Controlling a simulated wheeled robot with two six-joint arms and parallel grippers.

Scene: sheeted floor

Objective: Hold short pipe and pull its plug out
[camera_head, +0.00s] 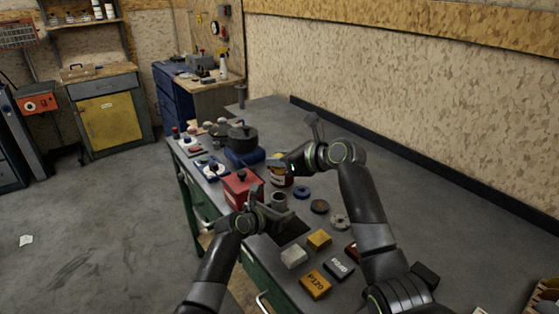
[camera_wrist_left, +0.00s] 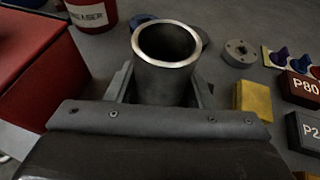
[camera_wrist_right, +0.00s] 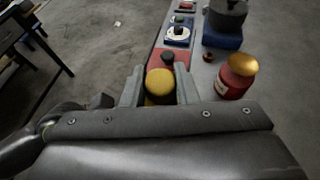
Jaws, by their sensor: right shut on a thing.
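The short pipe (camera_head: 279,200) is a grey metal tube, upright above the bench. In the left wrist view, the pipe (camera_wrist_left: 165,60) shows an open, empty top rim. My left gripper (camera_wrist_left: 163,92) has a finger on each side of the pipe; whether they press on it is hard to tell. My right gripper (camera_wrist_right: 160,90) is shut on the yellow plug (camera_wrist_right: 160,84), which is apart from the pipe. In the head view, my right gripper (camera_head: 284,161) is behind and higher than the pipe.
A red box (camera_head: 236,190) with a black knob is left of the pipe. A red jar with a gold lid (camera_wrist_right: 238,78) stands near the plug. A dark pot (camera_head: 242,138) sits on a blue base. Several small blocks, including a yellow one (camera_head: 319,239), lie at the front right.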

